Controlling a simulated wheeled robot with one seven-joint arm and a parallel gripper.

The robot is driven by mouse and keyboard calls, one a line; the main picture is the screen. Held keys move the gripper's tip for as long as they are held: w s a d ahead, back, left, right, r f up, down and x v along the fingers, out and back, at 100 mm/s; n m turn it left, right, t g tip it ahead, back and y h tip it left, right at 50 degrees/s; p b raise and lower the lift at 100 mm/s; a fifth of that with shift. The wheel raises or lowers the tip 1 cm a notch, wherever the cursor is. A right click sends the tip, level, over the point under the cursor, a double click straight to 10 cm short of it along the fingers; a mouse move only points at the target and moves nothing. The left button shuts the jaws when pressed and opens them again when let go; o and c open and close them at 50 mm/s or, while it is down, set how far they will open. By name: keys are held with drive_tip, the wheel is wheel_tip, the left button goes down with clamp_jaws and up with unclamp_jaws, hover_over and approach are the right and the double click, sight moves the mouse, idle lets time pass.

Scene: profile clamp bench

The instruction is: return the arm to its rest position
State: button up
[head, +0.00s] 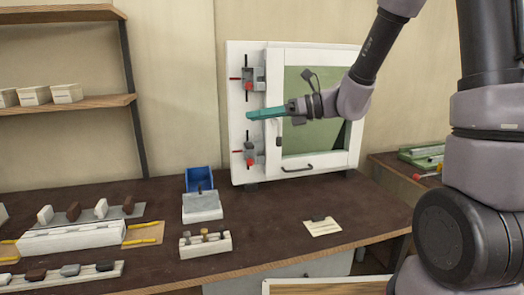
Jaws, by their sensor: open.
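My gripper (268,113) has teal fingers and points left, in front of a white upright panel (237,165). It is raised well above the bench. Its fingers look empty. On the panel are an upper clamp (254,78) and a lower clamp (247,153), each grey with red parts. My gripper is between the two clamps in the picture; I cannot tell how far it is from the panel. My wrist and arm cross the upper right and hide part of the framed green window (300,135).
The dark bench (270,235) holds a blue bin (199,179), a grey block (203,207), a white holder (205,246), a small card (322,227) and a long white profile (75,238). A shelf (100,103) with boxes stands at the left. A side table (400,180) is at the right.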

drive_tip(key=s+d+r+n+h, duration=0.2)
drive_tip(key=s+d+n+h, duration=0.4)
drive_tip(key=s+d+n, duration=0.4)
drive_tip(key=s+d+r+n+t+h, duration=0.1)
drive_tip(key=d+r+n+t+h, duration=0.1)
drive_tip(key=d, duration=0.5)
drive_tip(key=s+d+r+n+t+h, duration=0.2)
drive_tip(key=d+n+t+h, duration=0.1)
drive_tip(key=d+n+h, duration=0.2)
drive_tip(key=d+n, duration=0.2)
drive_tip(key=d, duration=0.1)
drive_tip(key=shift+d+r+h, duration=0.2)
drive_tip(key=shift+r+h, duration=0.1)
drive_tip(key=shift+r, duration=0.1)
